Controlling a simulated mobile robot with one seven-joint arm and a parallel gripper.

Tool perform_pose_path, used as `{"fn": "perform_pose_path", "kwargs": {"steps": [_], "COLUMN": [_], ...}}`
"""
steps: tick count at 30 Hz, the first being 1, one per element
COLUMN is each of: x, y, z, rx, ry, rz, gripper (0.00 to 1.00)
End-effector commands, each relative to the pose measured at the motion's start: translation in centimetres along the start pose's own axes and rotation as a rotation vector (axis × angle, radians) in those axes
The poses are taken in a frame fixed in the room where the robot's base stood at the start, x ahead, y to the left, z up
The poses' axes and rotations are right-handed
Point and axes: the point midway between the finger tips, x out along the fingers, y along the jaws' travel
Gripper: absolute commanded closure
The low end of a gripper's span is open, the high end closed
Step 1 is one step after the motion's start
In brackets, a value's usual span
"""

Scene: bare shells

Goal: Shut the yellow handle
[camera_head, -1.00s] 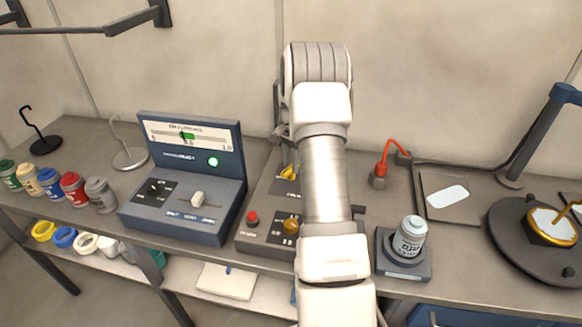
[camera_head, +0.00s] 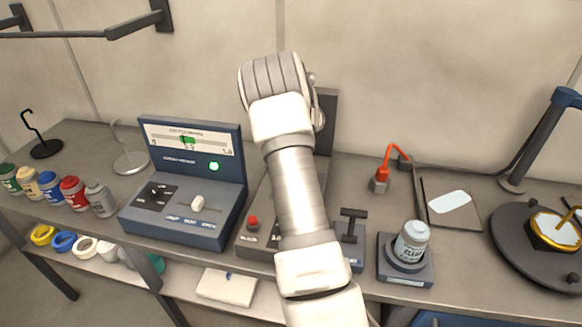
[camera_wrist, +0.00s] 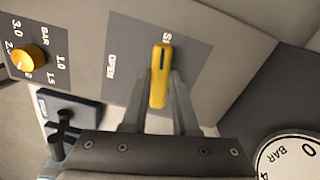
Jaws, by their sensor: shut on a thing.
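The yellow handle (camera_wrist: 158,80) is in the middle of the wrist view, on a grey plate with the word OPEN to its left and a partly covered word beginning with S by its top end. My gripper (camera_wrist: 160,88) has one finger on each side of the handle and is shut on it. In the head view my arm hides the handle and my fingertips.
A yellow knob (camera_wrist: 30,58) with a BAR scale is left of the handle, and a round gauge (camera_wrist: 290,160) is at the lower right. A black T-shaped lever (camera_head: 352,222) and a grey jar (camera_head: 411,241) stand right of my arm. A blue meter box (camera_head: 190,190) stands left.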

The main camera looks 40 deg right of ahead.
Motion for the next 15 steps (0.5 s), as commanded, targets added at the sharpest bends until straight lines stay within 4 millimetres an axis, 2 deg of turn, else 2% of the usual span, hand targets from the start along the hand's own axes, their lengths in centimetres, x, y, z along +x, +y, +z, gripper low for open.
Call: {"fn": "perform_pose_path", "kwargs": {"steps": [6, 15], "x": [-0.1, -0.08], "y": [-0.11, -0.17], "z": [0.01, -0.02], "rx": [0.132, 0.225], "ry": [0.001, 0.0], "rz": [-0.001, -0.002], "gripper": [1.0, 1.0]}}
